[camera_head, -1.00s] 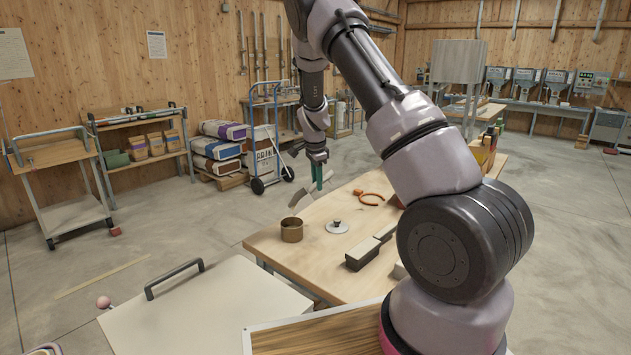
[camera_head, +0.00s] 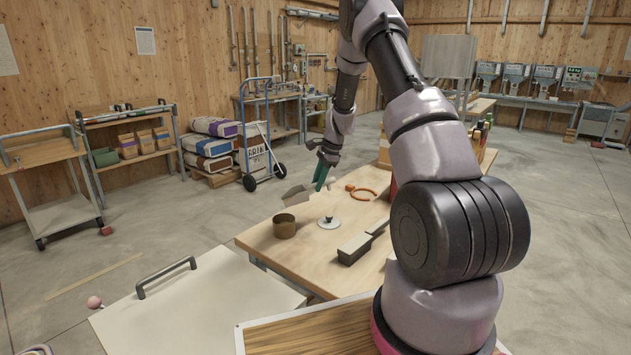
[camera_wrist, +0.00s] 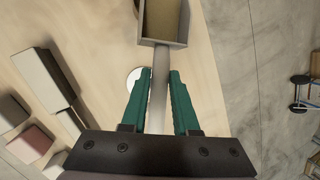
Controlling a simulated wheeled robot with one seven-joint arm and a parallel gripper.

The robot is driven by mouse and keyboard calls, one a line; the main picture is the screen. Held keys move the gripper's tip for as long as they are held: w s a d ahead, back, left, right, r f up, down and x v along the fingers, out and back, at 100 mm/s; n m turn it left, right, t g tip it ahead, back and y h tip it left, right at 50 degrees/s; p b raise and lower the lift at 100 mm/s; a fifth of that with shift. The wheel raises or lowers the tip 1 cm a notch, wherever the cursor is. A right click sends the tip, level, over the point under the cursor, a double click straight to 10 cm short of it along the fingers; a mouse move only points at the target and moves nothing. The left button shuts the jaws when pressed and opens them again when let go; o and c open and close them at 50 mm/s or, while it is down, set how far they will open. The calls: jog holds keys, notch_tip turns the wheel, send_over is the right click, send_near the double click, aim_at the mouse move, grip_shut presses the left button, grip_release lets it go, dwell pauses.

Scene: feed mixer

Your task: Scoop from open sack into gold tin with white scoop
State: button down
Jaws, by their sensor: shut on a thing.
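My gripper (camera_head: 322,178) has green fingers and is shut on the pale handle of the white scoop (camera_head: 296,196), above the far left part of the wooden table. In the wrist view the handle runs between the fingers (camera_wrist: 158,85) to the boxy scoop (camera_wrist: 143,22) at the top edge. Its inside looks tan-brown; I cannot tell whether that is feed. The gold tin (camera_head: 284,227) stands open on the table, just below and nearer than the scoop; its inside is mostly hidden.
A round lid with a knob (camera_head: 328,223) lies right of the tin. A hand truck (camera_head: 262,128) and stacked sacks (camera_head: 207,145) stand behind on the floor.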

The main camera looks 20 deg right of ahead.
jog(key=shift+d+f+y, duration=0.35)
jog(key=shift+f+y, duration=0.2)
jog(key=shift+y, duration=0.25)
jog(key=shift+r, duration=2.5)
